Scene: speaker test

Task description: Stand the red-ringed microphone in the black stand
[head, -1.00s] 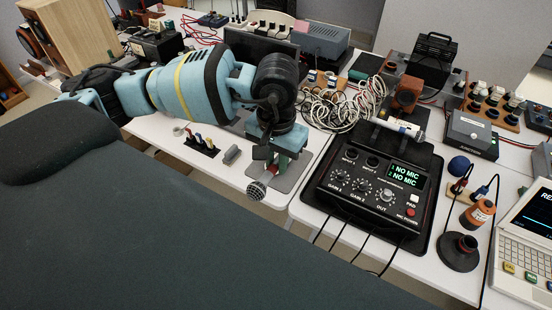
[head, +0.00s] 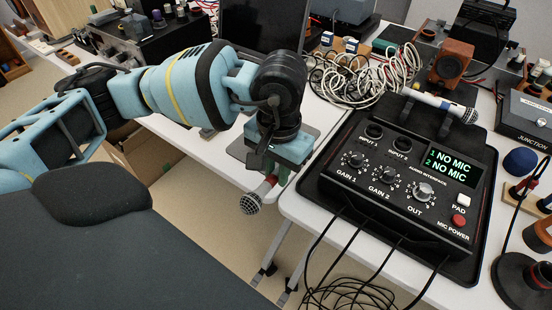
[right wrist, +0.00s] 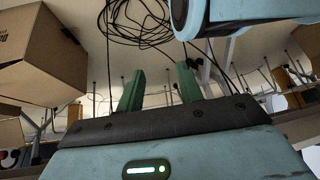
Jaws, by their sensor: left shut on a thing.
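The red-ringed microphone (head: 252,202) hangs from my left gripper (head: 278,168), its silver mesh head pointing down and left, with red showing just above the mesh. My left gripper is shut on it, beyond the front table edge and left of the audio interface. The black stand (head: 512,284), with a round base and a short upright socket, is at the lower right, cut by the picture edge and well apart from the microphone. My right gripper (right wrist: 160,88) shows in the right wrist view, its green fingers apart with nothing between them.
The black audio interface (head: 400,178) reads NO MIC twice. A white microphone with a blue ring (head: 440,104) rests behind it. An orange cylinder (head: 540,235) stands near the black stand. Cables hang off the table front. In the right wrist view a cardboard box (right wrist: 45,55) is at the left.

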